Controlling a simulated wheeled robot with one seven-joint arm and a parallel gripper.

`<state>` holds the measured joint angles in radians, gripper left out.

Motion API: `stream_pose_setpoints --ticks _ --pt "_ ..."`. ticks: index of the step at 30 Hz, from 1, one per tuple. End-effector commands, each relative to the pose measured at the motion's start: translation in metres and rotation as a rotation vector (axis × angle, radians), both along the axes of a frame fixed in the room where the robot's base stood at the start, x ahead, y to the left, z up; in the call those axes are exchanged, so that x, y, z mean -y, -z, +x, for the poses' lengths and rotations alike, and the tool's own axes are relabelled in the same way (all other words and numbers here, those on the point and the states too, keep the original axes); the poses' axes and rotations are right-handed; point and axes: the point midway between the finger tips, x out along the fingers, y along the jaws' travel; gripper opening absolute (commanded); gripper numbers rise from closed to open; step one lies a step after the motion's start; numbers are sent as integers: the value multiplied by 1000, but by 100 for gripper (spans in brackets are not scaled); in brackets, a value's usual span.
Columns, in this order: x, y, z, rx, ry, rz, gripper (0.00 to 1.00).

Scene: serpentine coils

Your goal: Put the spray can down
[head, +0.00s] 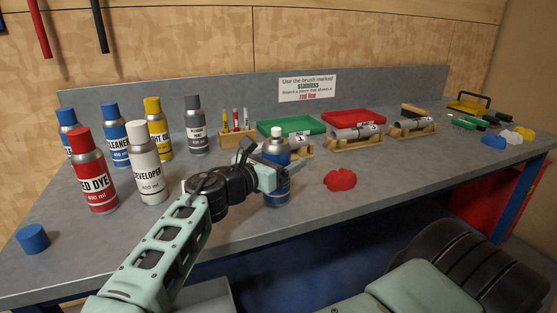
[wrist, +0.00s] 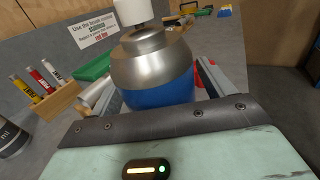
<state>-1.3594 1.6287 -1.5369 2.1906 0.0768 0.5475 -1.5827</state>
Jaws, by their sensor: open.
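The spray can (head: 275,148) is blue with a silver shoulder and a white cap. In the head view it is upright near the bench's front edge and appears to rest on the bench top. My gripper (head: 277,177) is at its side, hiding part of its body. In the wrist view the can (wrist: 152,65) fills the middle, between the fingers of my gripper (wrist: 155,88). The jaws are open around it. The can's base is hidden in the wrist view; finger contact cannot be made out.
Several spray cans, including a red one (head: 92,172) and a white one (head: 148,165), stand left. A blue cap (head: 33,239) lies front left. A red crumpled cloth (head: 340,180) lies right of the can. Green (head: 268,127) and red (head: 336,118) trays stand behind. The front bench between is clear.

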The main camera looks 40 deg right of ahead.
Motion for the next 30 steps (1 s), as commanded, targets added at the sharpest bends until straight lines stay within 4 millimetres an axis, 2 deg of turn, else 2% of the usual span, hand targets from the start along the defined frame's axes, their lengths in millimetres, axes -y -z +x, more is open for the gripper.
stream_pose_setpoints --ticks 5,15,21,30 --pt "-11 -1 -1 0 -3 2 81" --pt "-79 0 -14 -2 -4 3 81" --pt "-108 -1 -20 0 -1 2 81" --pt "-118 -1 -23 0 1 0 81"
